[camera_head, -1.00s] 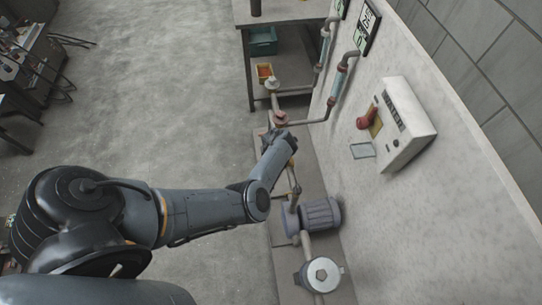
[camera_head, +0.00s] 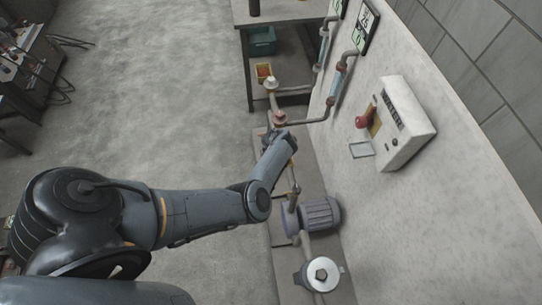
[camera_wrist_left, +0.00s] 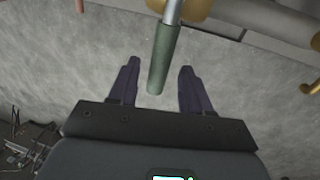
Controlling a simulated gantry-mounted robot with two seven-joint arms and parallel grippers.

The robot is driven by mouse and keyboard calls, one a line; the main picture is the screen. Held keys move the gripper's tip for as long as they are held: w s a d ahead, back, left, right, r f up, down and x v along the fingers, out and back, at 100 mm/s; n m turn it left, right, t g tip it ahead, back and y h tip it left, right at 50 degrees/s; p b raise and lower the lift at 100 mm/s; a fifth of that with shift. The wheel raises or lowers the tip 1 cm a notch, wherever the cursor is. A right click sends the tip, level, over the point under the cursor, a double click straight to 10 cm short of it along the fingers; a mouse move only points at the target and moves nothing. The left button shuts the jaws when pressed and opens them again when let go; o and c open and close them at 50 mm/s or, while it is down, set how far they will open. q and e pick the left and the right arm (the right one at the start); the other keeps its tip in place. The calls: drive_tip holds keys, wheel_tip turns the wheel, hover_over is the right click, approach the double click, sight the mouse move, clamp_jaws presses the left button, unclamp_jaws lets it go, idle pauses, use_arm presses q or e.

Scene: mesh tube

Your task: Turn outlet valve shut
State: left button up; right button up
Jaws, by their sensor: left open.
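In the left wrist view, a valve lever with a green grip sleeve (camera_wrist_left: 164,50) and a bare metal shank comes down from a brass-coloured fitting (camera_wrist_left: 196,8) at the top. My left gripper (camera_wrist_left: 159,66) is open, with its two dark fingers on either side of the green sleeve. A gap shows between each finger and the sleeve. In the head view my left gripper (camera_head: 270,138) is at the pipe just below a reddish flange (camera_head: 279,118). The lever itself is hidden or too small to tell there. My right gripper is not in view.
A grey pump motor (camera_head: 318,214) and a round metal housing (camera_head: 321,274) stand nearer along the pipe. A table (camera_head: 280,12) stands behind.

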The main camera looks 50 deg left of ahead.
use_arm(q)
wheel_tip(320, 180, up, 11)
drive_tip(key=d+p, duration=0.2)
drive_tip(key=p, duration=0.1)
drive_tip(key=shift+s+f+p, duration=0.2)
drive_tip(key=shift+s+p, duration=0.1)
drive_tip(key=shift+s, duration=0.15)
drive_tip(key=shift+a, duration=0.1)
